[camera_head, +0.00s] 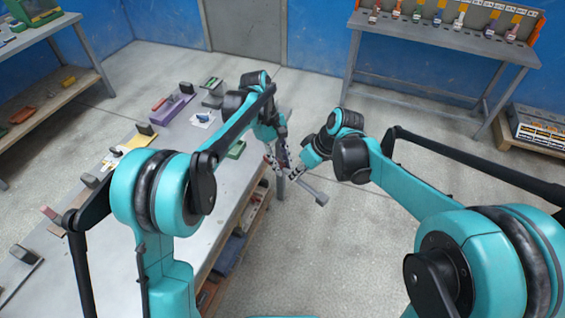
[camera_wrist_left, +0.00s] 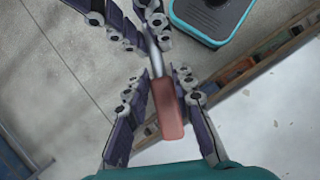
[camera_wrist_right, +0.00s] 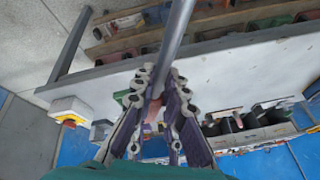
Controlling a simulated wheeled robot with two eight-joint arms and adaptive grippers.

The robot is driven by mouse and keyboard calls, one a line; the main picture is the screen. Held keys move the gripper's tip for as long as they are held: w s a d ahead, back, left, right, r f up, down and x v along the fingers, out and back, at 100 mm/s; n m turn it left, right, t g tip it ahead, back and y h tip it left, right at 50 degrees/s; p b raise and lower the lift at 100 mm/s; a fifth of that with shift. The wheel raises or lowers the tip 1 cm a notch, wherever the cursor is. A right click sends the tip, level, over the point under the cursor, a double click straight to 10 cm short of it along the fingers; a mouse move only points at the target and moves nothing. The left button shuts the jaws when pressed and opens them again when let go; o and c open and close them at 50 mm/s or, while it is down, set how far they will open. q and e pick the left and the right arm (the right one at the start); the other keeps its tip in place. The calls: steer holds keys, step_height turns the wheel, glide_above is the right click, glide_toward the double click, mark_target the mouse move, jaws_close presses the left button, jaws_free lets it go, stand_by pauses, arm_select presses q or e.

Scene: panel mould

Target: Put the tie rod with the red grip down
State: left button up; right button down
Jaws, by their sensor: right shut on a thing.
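The tie rod is a grey bar with a red grip (camera_wrist_left: 168,108). In the right wrist view its grey shaft (camera_wrist_right: 176,38) runs between my right fingers and past the tips. My right gripper (camera_wrist_right: 160,82) is shut on the shaft and holds the rod in the air beside the bench. In the head view the rod's grey end block (camera_head: 320,198) hangs over the floor. My left gripper (camera_wrist_left: 158,82) is open around the red grip, with a gap on its left side; I cannot tell whether the right finger touches it.
A long grey bench (camera_head: 205,160) stands at left, holding several small fixtures and coloured blocks, with a filled shelf below. A rack table (camera_head: 430,35) with several tools stands at the back right. A low crate (camera_head: 540,130) is at far right. Floor between is clear.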

steer(key=c, duration=1.5)
jaws_free()
steer(key=shift+s+a, duration=0.15)
steer(key=shift+a, duration=0.05)
steer(key=shift+o, duration=0.2)
steer(key=shift+d+r, duration=0.1)
